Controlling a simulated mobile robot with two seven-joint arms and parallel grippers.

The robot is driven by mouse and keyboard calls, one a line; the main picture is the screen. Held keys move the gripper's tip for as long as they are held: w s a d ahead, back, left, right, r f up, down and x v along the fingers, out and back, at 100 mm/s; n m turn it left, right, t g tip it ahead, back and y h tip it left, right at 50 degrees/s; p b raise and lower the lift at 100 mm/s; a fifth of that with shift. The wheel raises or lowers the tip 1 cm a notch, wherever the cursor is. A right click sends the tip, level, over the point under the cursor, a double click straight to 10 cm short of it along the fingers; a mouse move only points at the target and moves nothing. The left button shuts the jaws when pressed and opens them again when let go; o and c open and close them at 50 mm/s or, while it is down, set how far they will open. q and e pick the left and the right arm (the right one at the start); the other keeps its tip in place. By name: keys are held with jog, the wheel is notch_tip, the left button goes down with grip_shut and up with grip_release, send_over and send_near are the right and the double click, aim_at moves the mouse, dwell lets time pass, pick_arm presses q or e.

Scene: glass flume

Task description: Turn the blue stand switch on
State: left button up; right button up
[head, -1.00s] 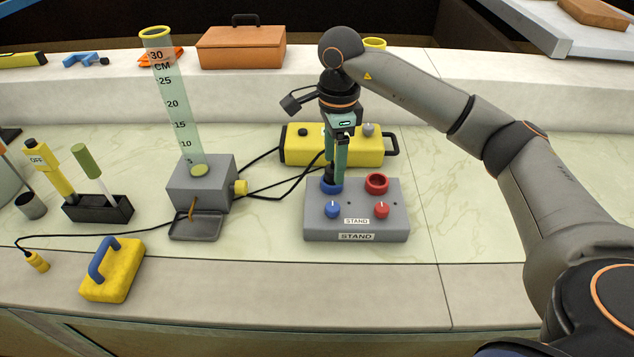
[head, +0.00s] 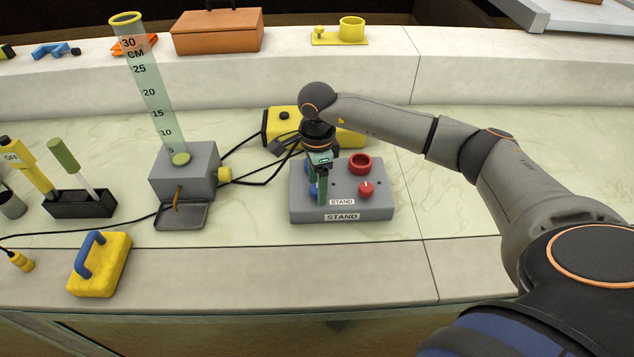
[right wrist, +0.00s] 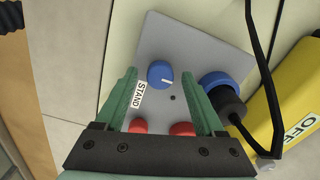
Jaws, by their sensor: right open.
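In the head view my right gripper (head: 321,198) points down over the front left of the stand and mostly hides the blue knob (head: 313,191). Beside it is a red knob (head: 366,190). A blue ring socket (right wrist: 217,79) with a black plug (right wrist: 228,103) in it lies outside the fingers. My left gripper is not in view.
A red ring socket (head: 360,163) is at the stand's back right. A yellow box (head: 283,124) and black cables (head: 240,150) lie behind. A grey block (head: 186,172) with a measuring tube (head: 152,95) stands left. The counter right of the stand is clear.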

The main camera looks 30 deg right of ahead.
jog(key=shift+c, duration=0.2)
grip_shut()
dwell(0.4)
